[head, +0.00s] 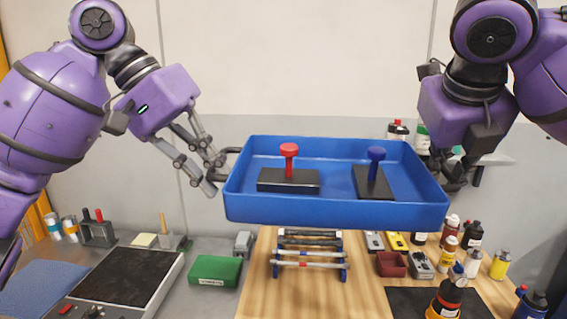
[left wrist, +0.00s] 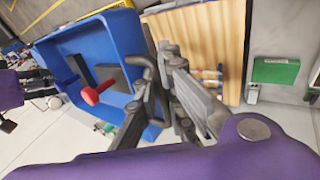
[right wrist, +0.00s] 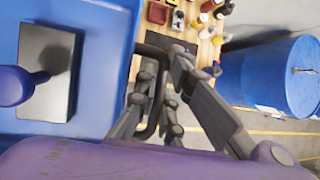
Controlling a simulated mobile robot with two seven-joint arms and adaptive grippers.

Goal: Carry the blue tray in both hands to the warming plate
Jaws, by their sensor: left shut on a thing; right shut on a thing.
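The blue tray (head: 330,210) is held up in the air above the workbench, roughly level. It carries a dark block with a red knob (head: 289,160) and a dark block with a blue knob (head: 375,170), both upright. My left gripper (head: 215,172) is shut on the handle at the tray's left end; this grip shows in the left wrist view (left wrist: 162,80). My right gripper (head: 455,178) is shut on the handle at the right end, also seen in the right wrist view (right wrist: 155,80). A black-topped plate in a grey frame (head: 128,272), apparently the warming plate, lies at lower left.
Below the tray, a rack of bars (head: 308,255) stands on the wooden top. A green box (head: 215,270) lies left of it. Several bottles (head: 450,245) and a red bin (head: 391,264) crowd the right. A blue drum (right wrist: 275,75) shows in the right wrist view.

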